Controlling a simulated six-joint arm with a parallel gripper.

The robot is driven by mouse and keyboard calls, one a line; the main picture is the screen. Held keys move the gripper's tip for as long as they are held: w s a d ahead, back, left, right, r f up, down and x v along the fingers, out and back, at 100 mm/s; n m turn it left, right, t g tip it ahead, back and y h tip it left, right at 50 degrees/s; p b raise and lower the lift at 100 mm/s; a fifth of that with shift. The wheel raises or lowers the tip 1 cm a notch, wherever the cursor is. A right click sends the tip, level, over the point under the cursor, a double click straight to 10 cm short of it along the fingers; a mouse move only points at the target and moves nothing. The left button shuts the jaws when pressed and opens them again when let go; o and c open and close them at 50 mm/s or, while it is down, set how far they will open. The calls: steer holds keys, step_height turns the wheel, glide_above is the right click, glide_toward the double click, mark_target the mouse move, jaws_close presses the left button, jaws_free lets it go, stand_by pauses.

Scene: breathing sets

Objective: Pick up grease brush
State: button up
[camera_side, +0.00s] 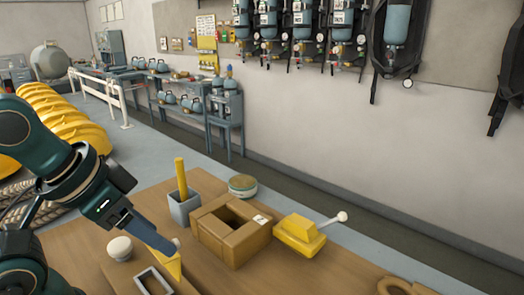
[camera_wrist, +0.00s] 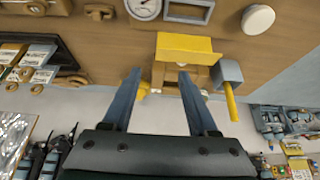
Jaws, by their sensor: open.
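The grease brush (camera_side: 181,176) shows as a yellow handle standing slightly tilted in a small blue-grey square cup (camera_side: 184,209) on the wooden table; its bristles are hidden. In the wrist view the brush handle (camera_wrist: 231,104) sticks out of the cup (camera_wrist: 229,72) to the right of my fingers. My gripper (camera_side: 172,248) is in front of the cup in the side view, low beside a yellow upright piece (camera_side: 172,268). In the wrist view my gripper (camera_wrist: 158,75) has its two blue fingers apart with nothing held between them.
A wooden box (camera_side: 211,238) with a square opening stands right of the cup. A round tin (camera_side: 242,184) is behind it, and a yellow block with a knobbed lever (camera_side: 298,236) is further right. A white knob (camera_side: 120,248) and grey frame (camera_side: 143,282) lie near my gripper.

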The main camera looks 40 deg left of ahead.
mark_target(179, 158)
steer(key=w+a+r+n+g+y, duration=0.1)
steer(key=w+a+r, duration=0.1)
steer(key=w+a, duration=0.4)
steer(key=w+a+r+n+g, duration=0.1)
steer(key=w+a+r, duration=0.25)
steer(key=w, duration=0.35)
steer(key=w+a+f+g, duration=0.1)
steer(key=a+f, duration=0.1)
steer(key=a, duration=0.1)
steer(key=w+a+f+g, duration=0.1)
steer(key=a+f, duration=0.2)
steer(key=a, duration=0.1)
steer(key=w+a+f+g, duration=0.1)
steer(key=a+f, duration=0.1)
steer(key=a, duration=0.1)
steer(key=shift+w+a+f+n+h, duration=0.2)
steer(key=shift+n+h, duration=0.1)
steer(key=shift+h, duration=0.1)
steer(key=shift+s+d+f+g, duration=0.15)
steer(key=shift+f+g, duration=0.15)
steer(key=shift+f, duration=2.3)
jaws_close()
